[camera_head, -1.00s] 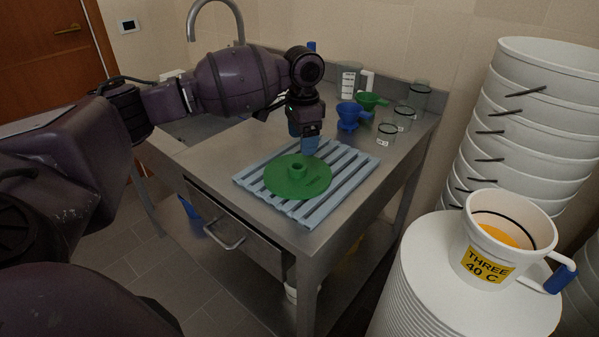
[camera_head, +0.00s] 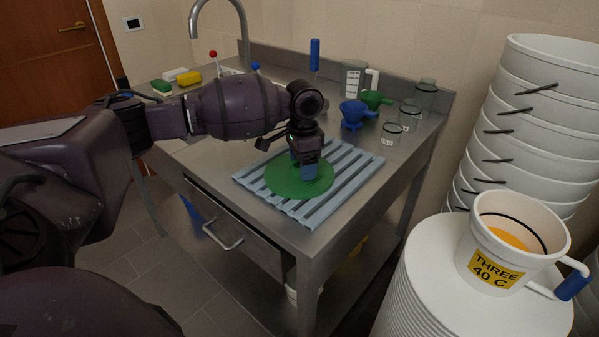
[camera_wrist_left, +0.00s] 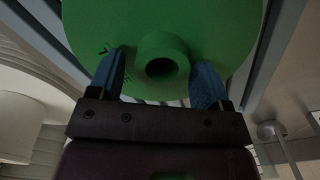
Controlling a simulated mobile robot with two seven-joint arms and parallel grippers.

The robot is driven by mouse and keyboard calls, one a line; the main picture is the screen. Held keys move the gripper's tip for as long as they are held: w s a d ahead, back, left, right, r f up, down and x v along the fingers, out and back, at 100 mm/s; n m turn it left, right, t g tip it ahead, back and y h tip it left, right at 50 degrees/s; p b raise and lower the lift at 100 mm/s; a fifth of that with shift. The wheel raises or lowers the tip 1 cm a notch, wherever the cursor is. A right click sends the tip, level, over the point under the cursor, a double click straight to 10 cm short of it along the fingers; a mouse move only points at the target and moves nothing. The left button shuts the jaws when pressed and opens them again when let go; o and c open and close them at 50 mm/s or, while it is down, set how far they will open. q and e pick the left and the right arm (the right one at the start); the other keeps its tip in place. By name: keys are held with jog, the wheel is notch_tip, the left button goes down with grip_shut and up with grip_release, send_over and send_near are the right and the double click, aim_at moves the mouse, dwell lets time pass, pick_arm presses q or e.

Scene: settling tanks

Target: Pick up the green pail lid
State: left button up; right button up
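The green pail lid (camera_head: 284,183) is a round disc lying flat on the blue-grey slatted rack (camera_head: 343,193) at the front of the steel bench. My left gripper (camera_head: 306,176) is directly over the lid and hides its raised knob in the head view. In the left wrist view the lid (camera_wrist_left: 215,30) shows its hollow round knob (camera_wrist_left: 162,58) between the two blue fingers of the left gripper (camera_wrist_left: 163,85). The fingers are apart, with a visible gap on each side of the knob. My right gripper is not in view.
A blue funnel (camera_head: 352,115), a green funnel (camera_head: 375,98) and glass beakers (camera_head: 392,133) stand behind the rack on the right. A labelled white jug (camera_head: 497,262) stands on stacked white lids at right, beside tall stacked white pails (camera_head: 540,130). Sponges (camera_head: 188,78) lie at the back left.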

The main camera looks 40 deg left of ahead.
pick_arm(q)
jog(key=c, duration=0.9)
jog(key=shift+r, duration=0.15)
